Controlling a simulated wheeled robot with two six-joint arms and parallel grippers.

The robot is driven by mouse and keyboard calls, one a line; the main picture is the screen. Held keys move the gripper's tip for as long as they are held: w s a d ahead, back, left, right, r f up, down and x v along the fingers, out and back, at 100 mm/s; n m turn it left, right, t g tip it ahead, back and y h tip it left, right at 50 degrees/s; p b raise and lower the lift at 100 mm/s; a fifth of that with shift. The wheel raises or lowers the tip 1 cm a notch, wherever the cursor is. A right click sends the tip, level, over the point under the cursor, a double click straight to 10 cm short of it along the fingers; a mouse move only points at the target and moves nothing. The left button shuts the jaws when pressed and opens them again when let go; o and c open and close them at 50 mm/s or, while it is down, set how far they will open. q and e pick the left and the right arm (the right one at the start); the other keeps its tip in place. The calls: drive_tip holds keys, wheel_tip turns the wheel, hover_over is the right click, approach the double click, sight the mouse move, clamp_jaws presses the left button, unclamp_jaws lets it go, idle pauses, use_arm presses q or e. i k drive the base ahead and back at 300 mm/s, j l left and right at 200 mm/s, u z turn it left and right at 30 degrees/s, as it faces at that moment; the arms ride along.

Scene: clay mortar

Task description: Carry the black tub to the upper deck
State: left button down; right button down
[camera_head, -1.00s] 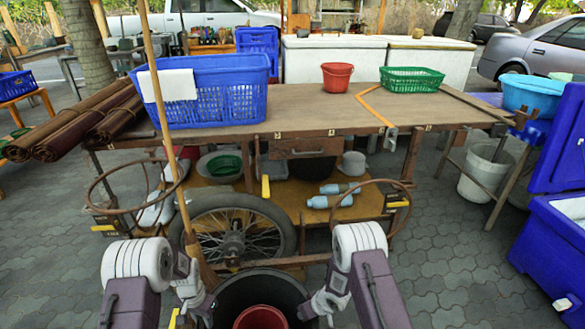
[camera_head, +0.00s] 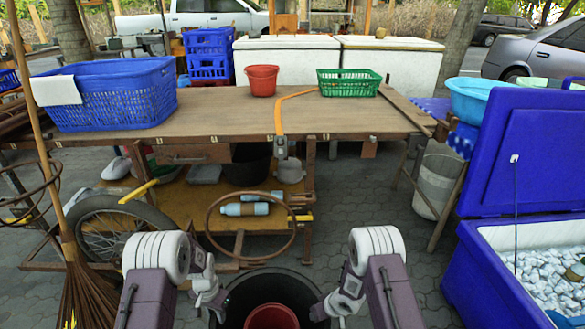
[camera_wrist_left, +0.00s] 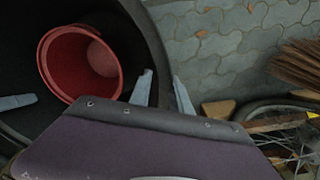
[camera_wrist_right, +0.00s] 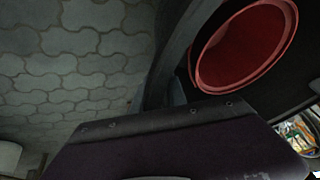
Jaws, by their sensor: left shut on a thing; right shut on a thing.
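The black tub (camera_head: 238,290) is at the bottom middle of the head view, held between my two arms, with a red pail (camera_head: 272,317) inside it. My left gripper (camera_head: 220,303) is shut on the tub's left rim; in the left wrist view its fingers (camera_wrist_left: 163,92) straddle the tub wall (camera_wrist_left: 146,30). My right gripper (camera_head: 325,308) is shut on the opposite rim; the right wrist view shows the tub wall (camera_wrist_right: 178,45) and the red pail (camera_wrist_right: 243,48), with the fingers partly hidden. The upper deck (camera_head: 225,112) is the cart's wooden top, ahead of and above the tub.
On the deck stand a blue basket (camera_head: 115,100) at left, a red bucket (camera_head: 262,80) and a green basket (camera_head: 348,83). A rusty hoop (camera_head: 250,258) and broom (camera_head: 88,292) are at the cart's near side. An open blue cooler (camera_head: 490,290) is at right.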

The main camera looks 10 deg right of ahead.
sight(350, 112)
drive_tip(key=i+l, duration=0.1)
drive_tip(key=l, duration=0.95)
drive_tip(key=i+l, duration=0.15)
drive_tip(key=l, duration=0.9)
drive_tip(key=i, duration=0.1)
